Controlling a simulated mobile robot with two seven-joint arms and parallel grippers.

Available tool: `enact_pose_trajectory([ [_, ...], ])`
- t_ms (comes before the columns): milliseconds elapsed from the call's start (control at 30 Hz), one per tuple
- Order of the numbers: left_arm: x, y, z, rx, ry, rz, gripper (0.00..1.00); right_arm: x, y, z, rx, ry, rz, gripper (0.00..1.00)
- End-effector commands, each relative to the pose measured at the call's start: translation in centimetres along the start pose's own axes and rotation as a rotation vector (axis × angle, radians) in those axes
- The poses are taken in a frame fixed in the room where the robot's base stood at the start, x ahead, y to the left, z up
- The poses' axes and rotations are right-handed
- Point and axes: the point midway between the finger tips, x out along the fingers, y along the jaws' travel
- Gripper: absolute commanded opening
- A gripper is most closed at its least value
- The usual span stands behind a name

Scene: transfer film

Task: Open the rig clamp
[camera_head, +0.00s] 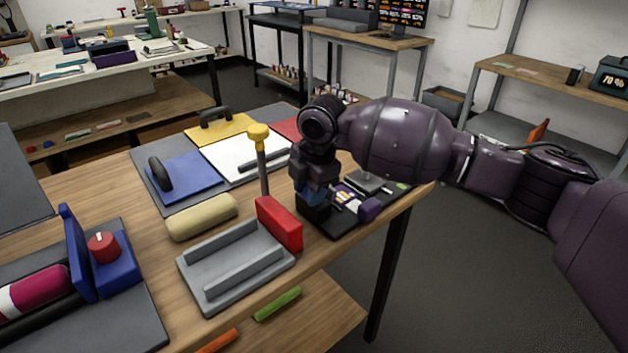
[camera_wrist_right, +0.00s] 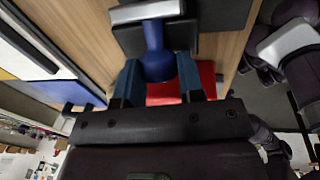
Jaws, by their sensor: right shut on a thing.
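A grey rig (camera_head: 225,277) with raised rails lies on the wooden table. A red block (camera_head: 279,223) stands at its back right edge. A lever with a yellow knob (camera_head: 258,137) stands nearly upright behind the block. My right gripper (camera_head: 312,208) is right of the lever, apart from the knob, over the table's right side. In the right wrist view its fingers are shut on a blue handle (camera_wrist_right: 157,62) with a grey head (camera_wrist_right: 147,11). Red (camera_wrist_right: 208,78) shows behind the fingers; I cannot tell if it is the block. My left gripper is not in view.
A blue bracket with a red knob (camera_head: 103,247) stands beside a magenta roll (camera_head: 35,292) at left. A tan roll (camera_head: 202,216) lies behind the rig. A blue pad (camera_head: 190,180) lies on a grey mat. A dark mat (camera_head: 343,225) lies below my right gripper, near the table edge.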

Motion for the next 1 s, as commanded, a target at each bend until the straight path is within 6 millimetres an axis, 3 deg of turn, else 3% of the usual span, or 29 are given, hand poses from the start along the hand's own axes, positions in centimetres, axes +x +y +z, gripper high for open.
enact_pose_trajectory([
  [433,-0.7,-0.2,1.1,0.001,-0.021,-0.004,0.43,0.2,0.0,-0.2,-0.009,-0.047,0.003,0.12],
  [467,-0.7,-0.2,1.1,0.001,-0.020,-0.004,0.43,0.2,0.0,-0.2,-0.009,-0.047,0.003,0.37],
  [600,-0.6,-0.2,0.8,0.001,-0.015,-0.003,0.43,0.2,0.0,-0.2,-0.009,-0.047,0.003,0.58],
  [1000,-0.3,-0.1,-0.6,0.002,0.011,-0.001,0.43,-0.6,0.0,-0.3,-0.009,-0.047,0.004,0.60],
])
